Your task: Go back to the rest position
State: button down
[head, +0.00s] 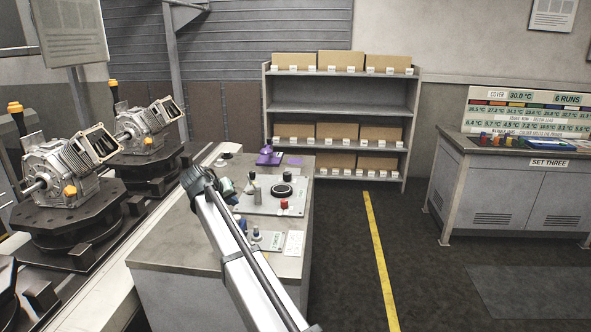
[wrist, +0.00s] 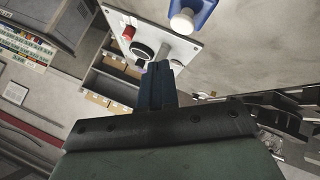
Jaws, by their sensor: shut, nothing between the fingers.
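My gripper (wrist: 158,70) shows in the wrist view with its dark fingers pressed together and nothing between them. In the head view my gripper (head: 229,191) is a small dark shape at the end of my pale arm, over the grey workbench (head: 160,248), partly hidden by the arm. A control panel (head: 258,209) with a black dial (head: 282,189) and a red button (head: 284,204) lies on the bench just right of it. The panel also shows beyond the fingertips in the wrist view (wrist: 183,50). Whether the fingers touch anything is not clear.
Two metal motor units (head: 65,172) (head: 143,125) sit on dark round fixtures along the conveyor at left. A purple device (head: 268,157) stands at the bench's far end. Behind is a shelf (head: 340,97) with cardboard boxes; a cabinet (head: 510,190) stands right. The floor between is clear.

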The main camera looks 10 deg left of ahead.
jog(key=s+d+f+m, duration=0.3)
jog(key=s+d+f, duration=0.1)
jog(key=s+f, duration=0.45)
jog(key=s+d+f+m, duration=0.35)
jog(key=s+f, duration=0.35)
jog(key=s, duration=0.3)
jog(key=s+d+f+n+g, duration=0.1)
jog(key=s+d+f+g, duration=0.25)
jog(key=d+f, duration=0.7)
jog(key=s+d+f+g+h, duration=0.15)
jog(key=s+d+f, duration=0.35)
jog(key=d+f, duration=0.5)
jog(key=s+d+f+n+g, duration=0.1)
jog(key=s+d+f+g, duration=0.35)
jog(key=d+f, duration=0.55)
jog(key=s+d+f+g+y, duration=0.1)
jog(key=s+d+f+g, duration=0.1)
jog(key=s, duration=0.7)
jog(key=s+d+f+g+y, duration=0.2)
jog(key=s+d+f, duration=0.2)
jog(key=s+f, duration=0.3)
jog(key=s+d+f+g+y, duration=0.1)
jog(key=s+d+f+g, duration=0.1)
jog(key=s, duration=1)
notch_tip(320, 180, down, 2)
jog(key=shift+d+f, duration=0.25)
jog(key=shift+d, duration=0.55)
